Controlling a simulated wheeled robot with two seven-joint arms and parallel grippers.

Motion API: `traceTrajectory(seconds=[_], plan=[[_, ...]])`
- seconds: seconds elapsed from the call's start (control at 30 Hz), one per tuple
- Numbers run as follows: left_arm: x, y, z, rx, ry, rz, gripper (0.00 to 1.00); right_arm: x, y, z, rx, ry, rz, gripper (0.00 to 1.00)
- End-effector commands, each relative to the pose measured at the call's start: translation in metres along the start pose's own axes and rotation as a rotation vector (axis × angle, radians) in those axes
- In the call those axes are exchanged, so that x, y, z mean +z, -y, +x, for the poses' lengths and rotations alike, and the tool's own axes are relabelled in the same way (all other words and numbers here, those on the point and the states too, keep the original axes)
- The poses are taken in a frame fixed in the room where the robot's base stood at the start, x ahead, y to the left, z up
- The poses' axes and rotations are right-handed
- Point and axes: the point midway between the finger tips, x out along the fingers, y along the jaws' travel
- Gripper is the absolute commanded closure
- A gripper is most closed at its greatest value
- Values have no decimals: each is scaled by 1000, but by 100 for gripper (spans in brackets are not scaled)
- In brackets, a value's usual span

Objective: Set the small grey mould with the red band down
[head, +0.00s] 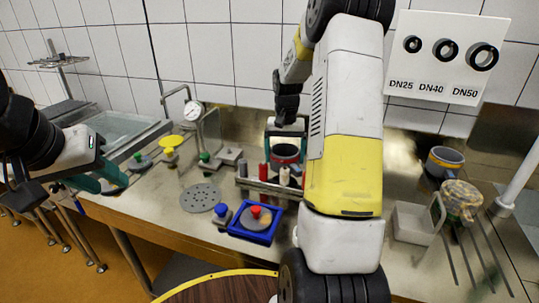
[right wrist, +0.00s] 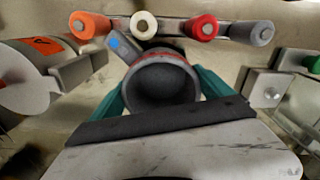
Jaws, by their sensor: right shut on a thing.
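The small grey mould with the red band (head: 285,152) is between the teal fingers of my right gripper (head: 286,138), behind the row of coloured pegs in the head view. In the right wrist view the mould (right wrist: 160,85) shows its round, dark open end, with a finger on each side and the red band along its upper edge. My right gripper is shut on it. I cannot tell whether its base touches the worktop. My left gripper (head: 104,180) is at the left, its teal fingers apart and empty, near the table's front edge.
A rack with coloured pegs (right wrist: 173,29) stands close to the held mould. A blue tray (head: 253,235) with a red-knobbed disc, a perforated plate (head: 200,197) and a dial gauge (head: 194,112) stand left of my right arm. A white bin (head: 411,224) and a yellow-banded mould (head: 444,162) stand right.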

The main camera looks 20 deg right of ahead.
Motion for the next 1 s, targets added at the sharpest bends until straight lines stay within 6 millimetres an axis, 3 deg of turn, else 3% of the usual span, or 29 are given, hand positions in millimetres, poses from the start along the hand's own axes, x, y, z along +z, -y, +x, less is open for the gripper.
traceTrajectory(seconds=[0.17, 0.5, 0.53, 0.57, 0.83, 1.0], plan=[[0, 0, 0, 0, 0, 0, 64, 1, 0, 25, 0, 3, 1, 54], [0, 0, 0, 0, 0, 0, 64, 0, 0, 28, 0, 2, 1, 54], [0, 0, 0, 0, 0, 0, 64, 0, 0, 27, 0, 2, 1, 4], [0, 0, 0, 0, 0, 0, 64, 0, 0, 27, 0, 2, 1, 0], [0, 0, 0, 0, 0, 0, 64, 0, 0, 25, 0, 0, 1, 0], [0, 0, 0, 0, 0, 0, 64, -1, 0, 5, 0, -4, 0, 0]])
